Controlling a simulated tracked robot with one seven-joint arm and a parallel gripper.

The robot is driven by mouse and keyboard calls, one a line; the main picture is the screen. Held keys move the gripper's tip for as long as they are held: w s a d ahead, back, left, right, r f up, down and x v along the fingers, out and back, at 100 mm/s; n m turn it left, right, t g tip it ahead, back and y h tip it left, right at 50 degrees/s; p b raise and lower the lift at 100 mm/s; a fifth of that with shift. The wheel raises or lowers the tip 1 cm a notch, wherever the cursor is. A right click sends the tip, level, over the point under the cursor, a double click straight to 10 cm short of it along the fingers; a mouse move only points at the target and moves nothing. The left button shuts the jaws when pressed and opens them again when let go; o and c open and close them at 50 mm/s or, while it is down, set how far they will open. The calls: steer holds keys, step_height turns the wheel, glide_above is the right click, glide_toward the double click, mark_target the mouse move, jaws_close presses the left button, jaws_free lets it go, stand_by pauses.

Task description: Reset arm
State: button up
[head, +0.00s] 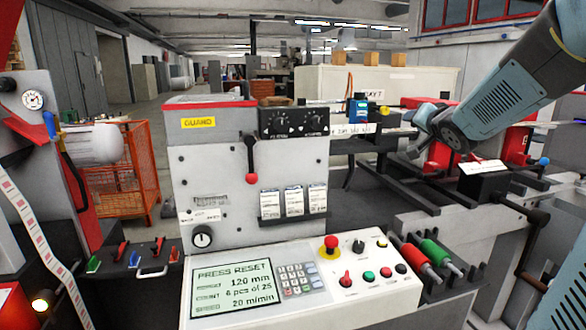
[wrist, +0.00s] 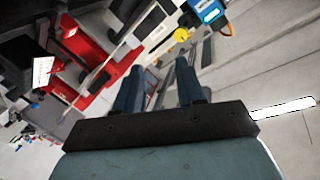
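My arm (head: 500,98) reaches in from the right edge of the head view, with its end above the rails to the right of the machine. My gripper (wrist: 158,80) shows in the wrist view with two dark blue fingers apart and nothing seen between them. In the head view the fingers are small and hard to make out. The control panel (head: 255,309) stands low in the middle, well apart from my gripper.
A grey machine housing (head: 215,160) with a red-knobbed lever (head: 251,165) stands left of my arm. A blue sensor (head: 359,110) sits on the rail, also in the wrist view (wrist: 209,12). Red and green rollers (head: 432,255) lie right of the panel. An orange cage (head: 120,185) is at left.

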steer(key=s+a+f+n+g, duration=0.2)
steer(key=s+a+f+g, duration=0.1)
steer(key=s, duration=0.7)
steer(key=s+a+f+n+g, duration=0.2)
steer(key=s+a+f+g, duration=0.1)
steer(key=s, duration=0.7)
steer(key=s+a+f+n+g, duration=0.2)
steer(key=s+a+f+g, duration=0.2)
steer(key=s, duration=0.6)
steer(key=shift+f+n+g, duration=0.3)
steer(key=shift+f+g, duration=0.1)
steer(key=shift+f, duration=0.55)
